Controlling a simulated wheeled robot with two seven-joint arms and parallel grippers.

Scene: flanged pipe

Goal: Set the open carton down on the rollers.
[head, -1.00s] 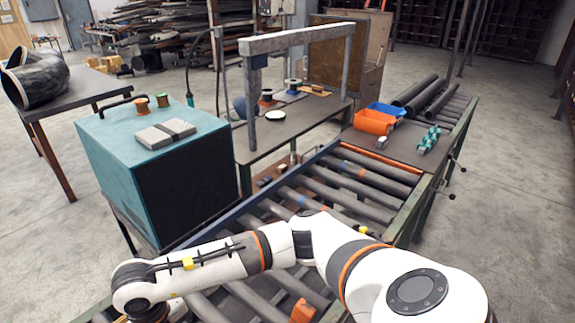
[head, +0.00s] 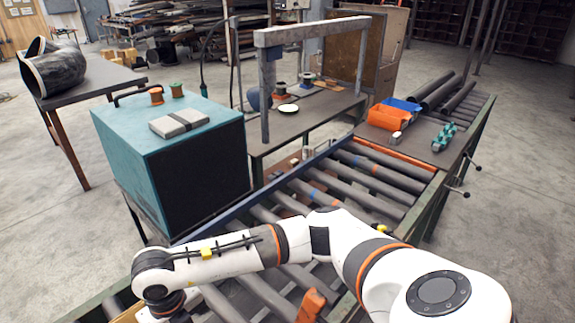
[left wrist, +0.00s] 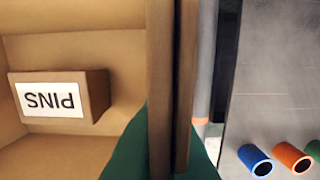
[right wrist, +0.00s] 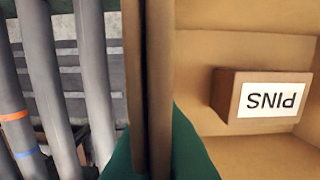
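The open carton (left wrist: 90,18) is brown cardboard. It holds a small box (left wrist: 65,100) labelled PINS, which also shows in the right wrist view (right wrist: 262,97). My left gripper (left wrist: 172,125) has green fingers on both sides of one carton wall, shut on it. My right gripper (right wrist: 148,125) is likewise shut on a carton wall. In the head view only a tan bit of the carton shows at the bottom left; both grippers are out of that view. The grey rollers (head: 345,182) form a conveyor, and show beside the carton wall in the right wrist view (right wrist: 50,70).
A teal cabinet (head: 175,150) stands left of the conveyor. A metal gantry frame (head: 312,30) rises over a side table. Orange and blue bins (head: 388,118) and a green part (head: 444,136) sit on a plate farther along. An orange piece (head: 310,305) stands by the near rollers.

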